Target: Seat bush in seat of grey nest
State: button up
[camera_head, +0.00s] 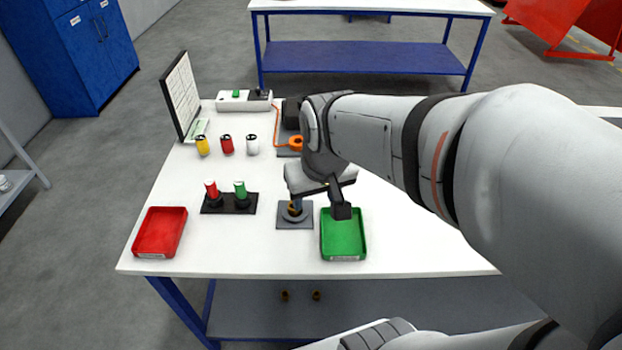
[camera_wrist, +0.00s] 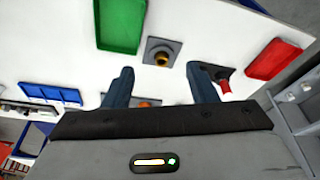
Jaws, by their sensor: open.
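The grey nest (camera_head: 284,221) is a square plate with a round seat, near the front middle of the white table. It also shows in the wrist view (camera_wrist: 175,46). The brass-coloured bush (camera_wrist: 162,59) stands at the nest's centre; I cannot tell whether it is fully down. In the head view the bush (camera_head: 292,212) is partly covered by my gripper. My gripper (camera_wrist: 162,80) is open, with nothing between its fingers. In the head view my gripper (camera_head: 318,206) is above the nest and the green tray.
A green tray (camera_head: 343,237) lies right of the nest. A black stand (camera_head: 229,208) with red and green parts is to its left, then a red tray (camera_head: 160,232). Three cans, including a red one (camera_head: 227,145), stand behind. An orange ring (camera_head: 296,143) is at the back.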

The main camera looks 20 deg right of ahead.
jog(key=s, duration=0.2)
jog(key=s+r, duration=0.1)
jog(key=s, duration=0.2)
jog(key=shift+d+r, duration=0.15)
